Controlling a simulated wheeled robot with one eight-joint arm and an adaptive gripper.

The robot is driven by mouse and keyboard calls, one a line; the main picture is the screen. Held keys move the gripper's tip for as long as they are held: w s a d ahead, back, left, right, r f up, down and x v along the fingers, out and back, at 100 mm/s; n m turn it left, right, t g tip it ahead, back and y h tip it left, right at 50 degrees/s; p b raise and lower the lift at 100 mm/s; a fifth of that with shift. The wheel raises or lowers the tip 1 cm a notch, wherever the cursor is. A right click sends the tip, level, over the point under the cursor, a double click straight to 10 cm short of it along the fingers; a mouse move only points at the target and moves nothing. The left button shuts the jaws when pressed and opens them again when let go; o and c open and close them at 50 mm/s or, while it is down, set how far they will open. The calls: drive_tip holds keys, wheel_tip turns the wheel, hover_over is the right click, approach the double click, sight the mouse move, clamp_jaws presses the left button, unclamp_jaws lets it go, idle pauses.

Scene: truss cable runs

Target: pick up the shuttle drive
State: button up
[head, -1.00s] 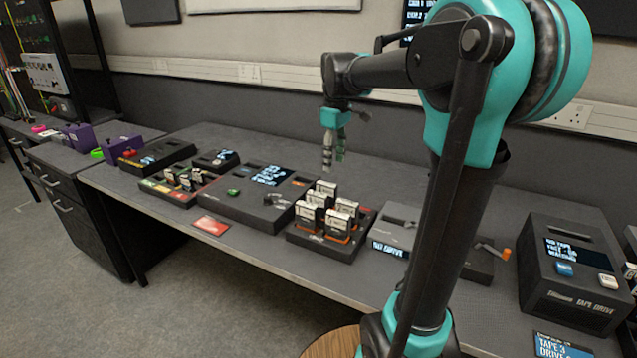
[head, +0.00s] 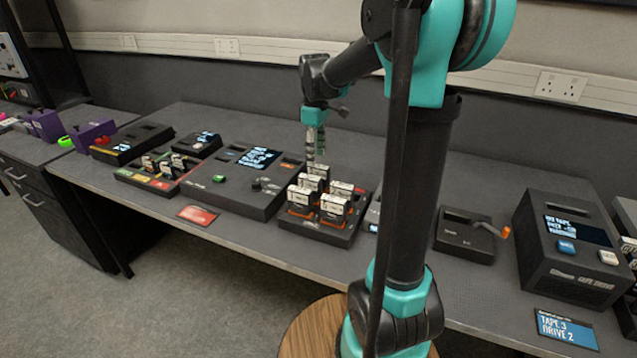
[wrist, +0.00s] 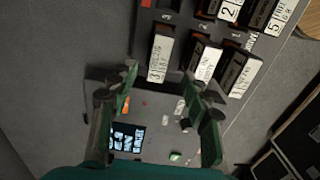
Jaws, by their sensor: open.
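Several upright black cartridges with white labels stand in a dark tray (head: 318,233) on the bench. I cannot tell by its label which one is the shuttle drive. My gripper (head: 310,163) is open and empty, pointing down just behind and above the rear cartridge (head: 316,173). In the wrist view the open green fingers (wrist: 160,82) lie on either side of the near end of one labelled cartridge (wrist: 160,58), with two more labelled cartridges to its right. The finger tips look apart from it; the height gap is hard to judge.
Left of the tray is a wide black console (head: 240,188) with a screen and buttons. Left of that is a smaller rack (head: 160,178) of cartridges. A crank box (head: 468,236) and a tape drive (head: 572,250) stand to the right. A red card (head: 198,214) lies in front.

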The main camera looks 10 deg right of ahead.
sight(319, 166)
drive_tip(key=shift+s+d+f, duration=0.1)
drive_tip(key=shift+d+f, duration=0.1)
drive_tip(key=shift+f, duration=1.4)
drive_tip(key=shift+s+d+f, duration=0.1)
drive_tip(key=shift+d+f, duration=0.1)
drive_tip(key=shift+f, duration=1.4)
drive_tip(key=shift+c, duration=0.4)
drive_tip(key=shift+w, duration=0.1)
clamp_jaws()
